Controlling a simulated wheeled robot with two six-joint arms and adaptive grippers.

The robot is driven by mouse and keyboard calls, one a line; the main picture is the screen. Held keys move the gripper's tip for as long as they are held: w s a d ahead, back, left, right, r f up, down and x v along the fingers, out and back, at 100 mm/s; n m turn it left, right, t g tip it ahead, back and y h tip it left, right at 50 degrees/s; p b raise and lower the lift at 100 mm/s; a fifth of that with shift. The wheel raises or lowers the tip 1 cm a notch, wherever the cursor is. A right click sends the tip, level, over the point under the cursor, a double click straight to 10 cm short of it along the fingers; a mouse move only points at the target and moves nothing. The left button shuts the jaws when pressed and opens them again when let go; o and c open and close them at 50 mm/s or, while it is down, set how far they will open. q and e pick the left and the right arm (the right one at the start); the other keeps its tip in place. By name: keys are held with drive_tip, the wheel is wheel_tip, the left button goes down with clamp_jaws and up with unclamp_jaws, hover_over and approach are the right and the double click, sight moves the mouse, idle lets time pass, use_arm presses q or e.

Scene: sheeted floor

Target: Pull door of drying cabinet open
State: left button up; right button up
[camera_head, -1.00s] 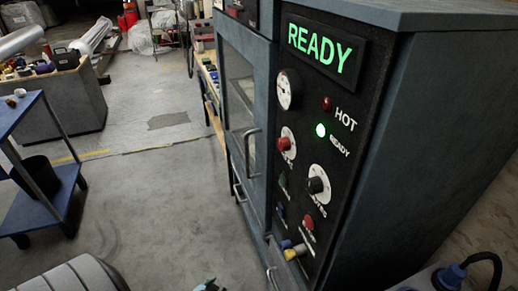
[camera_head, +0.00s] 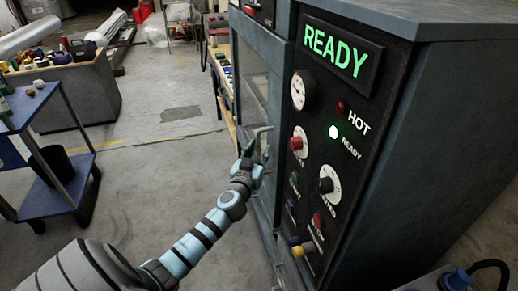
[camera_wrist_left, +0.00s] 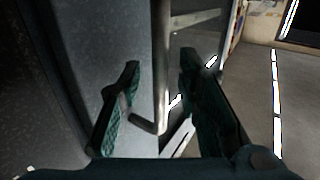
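The drying cabinet (camera_head: 440,150) stands at the right in the head view, its panel lit with a green READY sign (camera_head: 341,48). Its door (camera_head: 261,75) with a glass window is on the cabinet's left side and looks shut. My left gripper (camera_head: 258,150) is at the door's bar handle (camera_head: 262,129). In the left wrist view, the fingers (camera_wrist_left: 160,85) are apart, with the lower bend of the metal handle (camera_wrist_left: 158,75) showing between them. I cannot tell whether either finger touches it. My right gripper is not in view.
A blue cart (camera_head: 48,150) with a dark bin stands at the left. A workbench (camera_head: 222,85) with tools is beyond the cabinet door. A grey counter (camera_head: 70,92) holds items at the back left. The concrete floor (camera_head: 150,175) between is clear.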

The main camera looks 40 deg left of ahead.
use_arm(q)
drive_tip(key=shift+w+a, duration=0.15)
drive_tip(key=shift+w, duration=0.25)
clamp_jaws()
